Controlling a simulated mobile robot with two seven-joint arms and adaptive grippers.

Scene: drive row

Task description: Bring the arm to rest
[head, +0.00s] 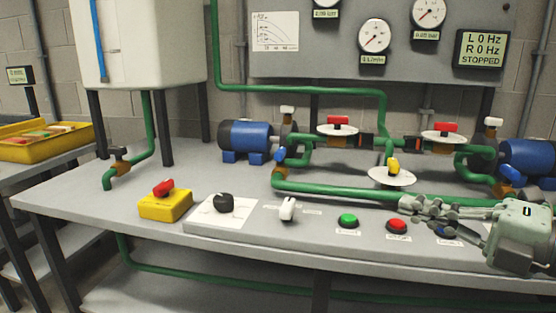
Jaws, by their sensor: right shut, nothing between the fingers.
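My right gripper (410,205) comes in from the right edge in the head view, its fingers pointing left. It is shut and empty, over the right part of the control panel (260,232). Its fingertips appear just above the red push button (398,226); whether they touch anything cannot be told. The green push button (348,220) is to the left of it. The display (481,49) reads L 0 Hz, R 0 Hz, STOPPED. My left gripper is not in view.
Green pipes with red-handled valves (337,121) and a yellow-handled valve (393,167) stand close behind the gripper. Blue pumps (248,141) flank them. A yellow box with a red switch (165,203) and a white tank (150,40) are at left.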

